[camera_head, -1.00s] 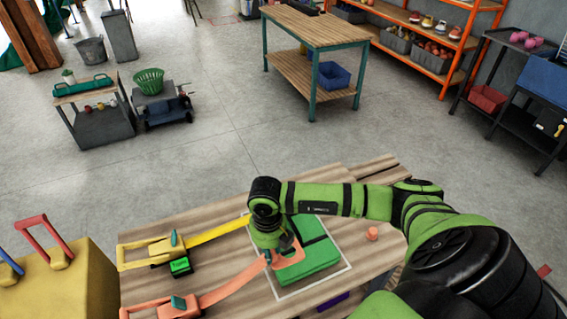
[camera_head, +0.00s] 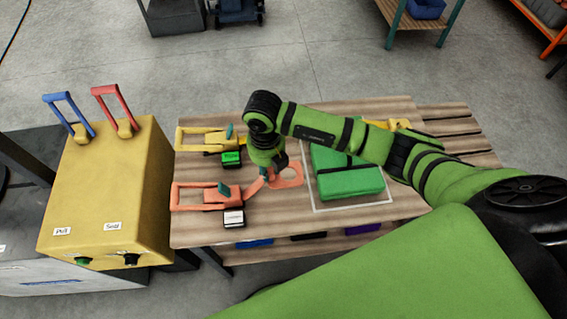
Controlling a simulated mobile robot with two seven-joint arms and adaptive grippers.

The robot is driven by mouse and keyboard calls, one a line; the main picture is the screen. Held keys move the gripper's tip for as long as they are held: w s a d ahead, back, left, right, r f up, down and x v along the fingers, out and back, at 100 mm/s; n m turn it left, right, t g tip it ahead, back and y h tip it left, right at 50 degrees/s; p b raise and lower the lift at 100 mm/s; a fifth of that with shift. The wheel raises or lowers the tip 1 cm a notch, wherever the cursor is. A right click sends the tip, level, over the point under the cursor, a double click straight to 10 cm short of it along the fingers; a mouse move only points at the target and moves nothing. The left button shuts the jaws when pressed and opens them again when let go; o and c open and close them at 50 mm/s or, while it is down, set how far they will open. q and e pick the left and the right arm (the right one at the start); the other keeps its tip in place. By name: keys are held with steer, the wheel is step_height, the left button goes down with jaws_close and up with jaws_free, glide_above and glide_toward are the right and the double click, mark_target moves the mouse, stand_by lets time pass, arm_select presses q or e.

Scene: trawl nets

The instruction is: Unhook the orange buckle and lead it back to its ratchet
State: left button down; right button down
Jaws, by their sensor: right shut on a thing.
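The orange buckle (camera_head: 291,177) is a flat orange loop held just left of the green package (camera_head: 347,184), above the wooden table (camera_head: 290,226). My right gripper (camera_head: 271,171) points down and is shut on the buckle; my wrist hides part of the grip. The orange ratchet (camera_head: 203,197) sits at the table's left front, with a teal lever and a white label block (camera_head: 233,217) beside it. A short orange strap (camera_head: 252,188) runs from the ratchet to the buckle. My left gripper is not in view.
A yellow ratchet (camera_head: 203,139) with a green label block (camera_head: 231,158) lies behind the orange one. A yellow strap end (camera_head: 388,124) shows beyond my arm. A white outline surrounds the green package. A yellow box (camera_head: 108,190) with blue and red levers stands left of the table.

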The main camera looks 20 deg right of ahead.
step_height(320, 180, down, 13)
steer(key=b, duration=1)
steer(key=shift+a+r, duration=0.15)
steer(key=shift+r, duration=0.05)
steer(key=c, duration=0.9)
jaws_free()
steer(key=shift+c, duration=0.2)
steer(key=shift+r, duration=0.2)
step_height(320, 180, up, 12)
steer(key=shift+f, duration=0.15)
